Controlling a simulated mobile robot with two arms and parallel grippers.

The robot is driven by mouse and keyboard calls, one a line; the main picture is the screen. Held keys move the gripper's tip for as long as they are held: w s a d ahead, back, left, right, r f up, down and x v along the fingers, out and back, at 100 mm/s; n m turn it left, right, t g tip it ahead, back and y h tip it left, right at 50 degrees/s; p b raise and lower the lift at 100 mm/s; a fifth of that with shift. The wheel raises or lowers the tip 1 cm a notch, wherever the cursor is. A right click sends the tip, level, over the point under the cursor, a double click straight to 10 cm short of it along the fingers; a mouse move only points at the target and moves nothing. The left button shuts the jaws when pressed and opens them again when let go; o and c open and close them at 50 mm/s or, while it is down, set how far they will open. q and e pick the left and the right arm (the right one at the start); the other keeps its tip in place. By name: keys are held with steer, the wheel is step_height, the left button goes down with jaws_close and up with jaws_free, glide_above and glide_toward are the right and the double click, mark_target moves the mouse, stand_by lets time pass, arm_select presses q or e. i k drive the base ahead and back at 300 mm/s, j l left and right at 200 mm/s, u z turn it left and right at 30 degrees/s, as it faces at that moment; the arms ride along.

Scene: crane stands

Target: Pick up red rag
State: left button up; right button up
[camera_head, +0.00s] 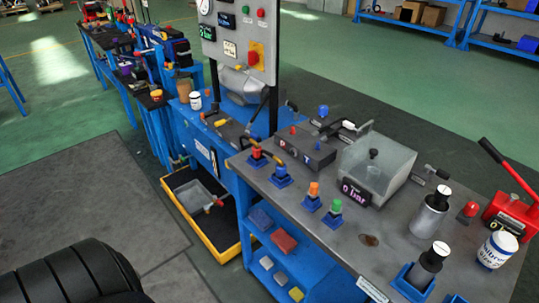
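A folded red cloth, which looks like the red rag (284,241), lies on the blue shelf under the grey-topped bench. A blue cloth-like block (261,218) lies behind it to the left. Small grey and yellow blocks lie on a lower level in front. Neither of my grippers shows in the head view. A dark rounded shape fills the lower left corner, and I cannot tell any fingers on it.
The bench top (335,236) above the shelf carries bottles, valves, a clear box (376,166) and a red hand pump (513,207). A yellow-rimmed tray (214,249) stands left of the shelf. The grey floor mat (90,205) in front is clear.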

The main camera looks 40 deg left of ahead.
mark_target(281, 237)
steer(key=u, duration=1.05)
